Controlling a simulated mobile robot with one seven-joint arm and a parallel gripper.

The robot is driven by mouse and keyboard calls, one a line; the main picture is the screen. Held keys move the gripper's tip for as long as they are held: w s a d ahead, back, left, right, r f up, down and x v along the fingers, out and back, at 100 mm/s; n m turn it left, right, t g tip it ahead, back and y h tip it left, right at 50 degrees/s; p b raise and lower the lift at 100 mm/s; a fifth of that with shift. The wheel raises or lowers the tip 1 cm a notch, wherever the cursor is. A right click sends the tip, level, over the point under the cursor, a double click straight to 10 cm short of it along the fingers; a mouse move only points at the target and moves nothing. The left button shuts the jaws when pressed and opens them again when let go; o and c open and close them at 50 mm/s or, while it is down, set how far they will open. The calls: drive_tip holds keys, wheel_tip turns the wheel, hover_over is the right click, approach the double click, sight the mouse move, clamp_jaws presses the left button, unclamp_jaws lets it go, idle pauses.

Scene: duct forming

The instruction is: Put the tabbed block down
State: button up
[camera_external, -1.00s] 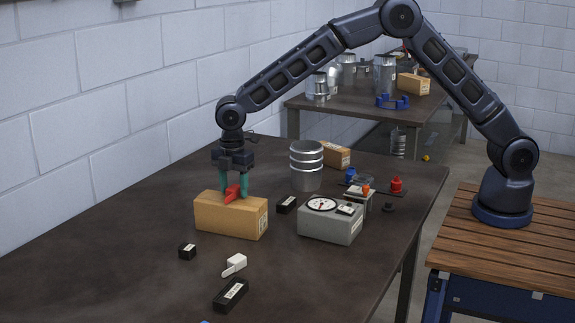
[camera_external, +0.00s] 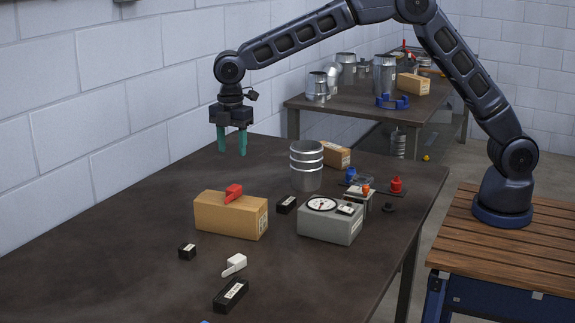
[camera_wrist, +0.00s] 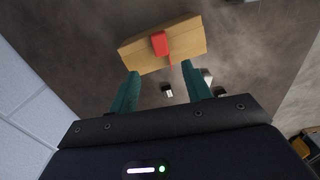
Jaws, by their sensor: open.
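The tabbed block seems to be the red block with a thin tab (camera_external: 233,192), lying on top of the cardboard box (camera_external: 230,217) on the dark table. It also shows in the wrist view (camera_wrist: 160,43), on the box top (camera_wrist: 188,38). My gripper (camera_external: 232,154) is open and empty, up and behind the box, clear of the block. In the wrist view its two teal fingers (camera_wrist: 160,82) are spread apart, with nothing between them.
A white tabbed block (camera_external: 234,265) and black blocks (camera_external: 231,295) lie in front of the box. A grey gauge box (camera_external: 330,226) and a ribbed metal duct (camera_external: 306,166) stand to the right. The left of the table is clear.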

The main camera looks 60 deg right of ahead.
drive_tip(key=s+d+r+m+t, duration=0.1)
drive_tip(key=s+d+r+m, duration=0.2)
drive_tip(key=s+d+r, duration=0.45)
drive_tip(key=s+d+r+m+t, duration=0.1)
drive_tip(key=s+d+r+m, duration=0.3)
drive_tip(key=d, duration=0.7)
drive_tip(key=s+d+r+m, duration=0.2)
drive_tip(key=s+d+r, duration=0.5)
drive_tip(key=s+d, duration=0.15)
drive_tip(key=s+d+f+m+t, duration=0.1)
drive_tip(key=s+d+m, duration=0.3)
drive_tip(key=s, duration=0.9)
drive_tip(key=s+d+f+m+t, duration=0.1)
drive_tip(key=s+d+f+m, duration=0.3)
drive_tip(key=s+d, duration=0.6)
drive_tip(key=s+m, duration=0.1)
drive_tip(key=s, duration=0.2)
drive_tip(key=shift+s+d+t, duration=0.3)
drive_tip(key=shift+d, duration=0.1)
